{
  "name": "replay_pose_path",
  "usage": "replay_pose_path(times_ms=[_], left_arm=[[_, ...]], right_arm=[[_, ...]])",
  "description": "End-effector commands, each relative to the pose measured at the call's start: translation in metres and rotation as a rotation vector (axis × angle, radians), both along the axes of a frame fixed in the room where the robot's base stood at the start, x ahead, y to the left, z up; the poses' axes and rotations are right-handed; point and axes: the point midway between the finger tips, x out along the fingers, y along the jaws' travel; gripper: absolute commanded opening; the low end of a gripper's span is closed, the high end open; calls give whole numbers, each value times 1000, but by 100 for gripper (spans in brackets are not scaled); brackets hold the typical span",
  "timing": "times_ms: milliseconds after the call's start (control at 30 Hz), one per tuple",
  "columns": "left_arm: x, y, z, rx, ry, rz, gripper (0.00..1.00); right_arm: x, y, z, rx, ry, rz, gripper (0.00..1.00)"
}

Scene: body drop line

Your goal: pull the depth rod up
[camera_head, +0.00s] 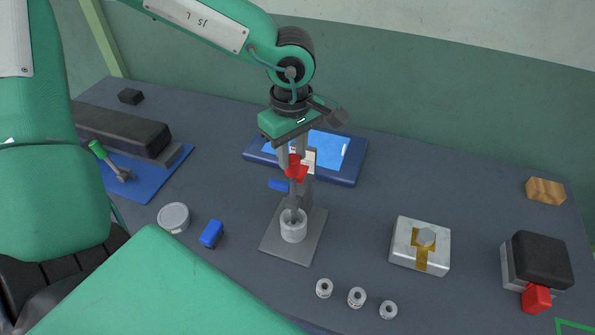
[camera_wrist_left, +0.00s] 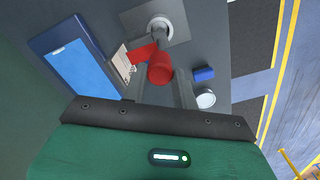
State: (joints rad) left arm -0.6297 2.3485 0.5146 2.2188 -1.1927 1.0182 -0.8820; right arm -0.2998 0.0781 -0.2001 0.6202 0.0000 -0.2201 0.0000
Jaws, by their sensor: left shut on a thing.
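The depth rod (camera_head: 296,170) has a red top and stands roughly upright above a white cylinder (camera_head: 293,231). The cylinder sits on a grey square plate (camera_head: 275,246). My left gripper (camera_head: 297,160) points down and is shut on the rod near its red top. In the left wrist view the round red head of the rod (camera_wrist_left: 160,74) lies between the fingers, with a red arm sticking out to the side. The shaft leads toward the white cylinder (camera_wrist_left: 160,27); the fingers partly hide how deep it sits. My right gripper is not in view.
A blue tablet (camera_head: 340,155) lies behind the rod. Blue blocks (camera_head: 211,234) and a round grey tin (camera_head: 173,217) are at left. A metal box with tape (camera_head: 420,247), several small rings (camera_head: 356,297) and a black-topped box (camera_head: 537,262) are at right.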

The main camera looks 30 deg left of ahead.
Motion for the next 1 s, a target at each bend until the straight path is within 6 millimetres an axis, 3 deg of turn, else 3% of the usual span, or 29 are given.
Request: replay_pose_path(times_ms=[833, 867, 900, 1000], left_arm=[[0, 0, 9, -1, -2, 0, 8], [0, 0, 9, -1, -2, 0, 32], [0, 0, 9, -1, -2, 0, 40], [0, 0, 9, 0, -1, 0, 44]], right_arm=[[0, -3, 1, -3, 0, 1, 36], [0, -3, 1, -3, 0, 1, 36], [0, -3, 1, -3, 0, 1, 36], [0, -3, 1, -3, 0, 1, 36]])
